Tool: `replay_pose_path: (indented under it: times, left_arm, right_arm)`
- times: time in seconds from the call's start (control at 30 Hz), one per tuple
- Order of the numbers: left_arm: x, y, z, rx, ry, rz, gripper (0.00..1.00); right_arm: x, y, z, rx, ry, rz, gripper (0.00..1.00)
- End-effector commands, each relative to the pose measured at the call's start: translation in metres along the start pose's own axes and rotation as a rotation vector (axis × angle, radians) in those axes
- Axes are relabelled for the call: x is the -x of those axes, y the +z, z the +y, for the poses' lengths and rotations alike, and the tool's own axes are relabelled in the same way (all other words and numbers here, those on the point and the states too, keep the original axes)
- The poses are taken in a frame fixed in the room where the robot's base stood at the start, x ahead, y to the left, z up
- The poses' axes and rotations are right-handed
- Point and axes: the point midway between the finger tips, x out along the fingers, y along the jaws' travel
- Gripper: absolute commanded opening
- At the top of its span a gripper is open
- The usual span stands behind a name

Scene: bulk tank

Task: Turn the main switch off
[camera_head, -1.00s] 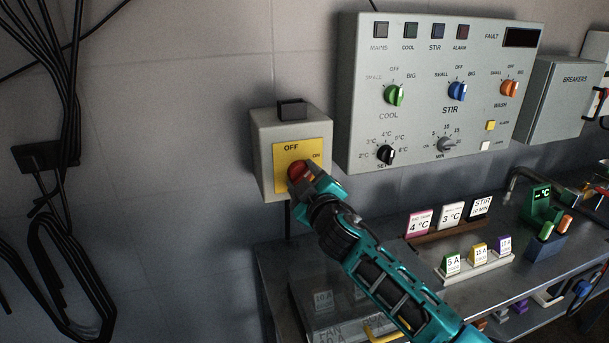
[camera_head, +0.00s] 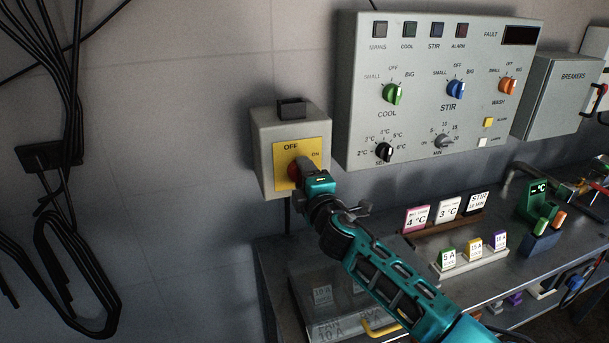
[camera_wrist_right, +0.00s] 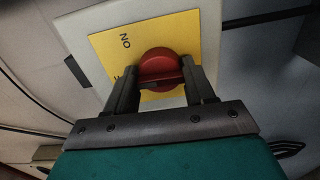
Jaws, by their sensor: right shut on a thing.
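The main switch is a grey wall box (camera_head: 262,150) with a yellow plate (camera_head: 285,152) marked OFF at the top and ON at the right. Its red knob (camera_head: 293,172) is partly hidden behind my right gripper (camera_head: 304,170) in the head view. In the right wrist view the red knob (camera_wrist_right: 160,70) sits between the two fingers of my right gripper (camera_wrist_right: 162,85), which is shut on it. The knob's exact pointing direction is hard to tell. My left gripper is not in view.
A control panel (camera_head: 420,60) with coloured knobs hangs to the right of the switch, and a breakers box (camera_head: 562,98) is beyond it. A metal bench (camera_head: 380,265) with label cards stands below. Black cables (camera_head: 62,200) hang on the left wall.

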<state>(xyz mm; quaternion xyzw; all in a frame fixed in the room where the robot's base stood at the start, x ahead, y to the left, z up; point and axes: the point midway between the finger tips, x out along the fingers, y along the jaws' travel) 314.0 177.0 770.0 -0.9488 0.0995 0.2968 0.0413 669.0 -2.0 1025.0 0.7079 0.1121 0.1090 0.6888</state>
Motion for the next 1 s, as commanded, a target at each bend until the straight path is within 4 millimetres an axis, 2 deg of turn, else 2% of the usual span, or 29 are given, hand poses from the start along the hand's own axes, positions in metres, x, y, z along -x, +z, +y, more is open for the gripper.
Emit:
replay_pose_path:
  times: [0.6,0.63,0.87,1.0]
  left_arm:
    - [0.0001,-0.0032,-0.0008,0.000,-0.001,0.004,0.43]
    - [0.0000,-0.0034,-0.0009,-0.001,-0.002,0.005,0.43]
    - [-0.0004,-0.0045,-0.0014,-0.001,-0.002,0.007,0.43]
    - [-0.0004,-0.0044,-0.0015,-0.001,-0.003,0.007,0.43]
  right_arm:
    - [0.0002,0.0004,-0.0011,0.048,-0.001,0.000,0.23]
    - [0.0002,0.0004,-0.0011,0.048,-0.001,0.000,0.55]
    - [0.0001,0.0002,-0.0006,0.045,-0.001,0.000,0.77]
    - [0.0001,0.0001,-0.0003,0.044,0.000,0.000,0.78]
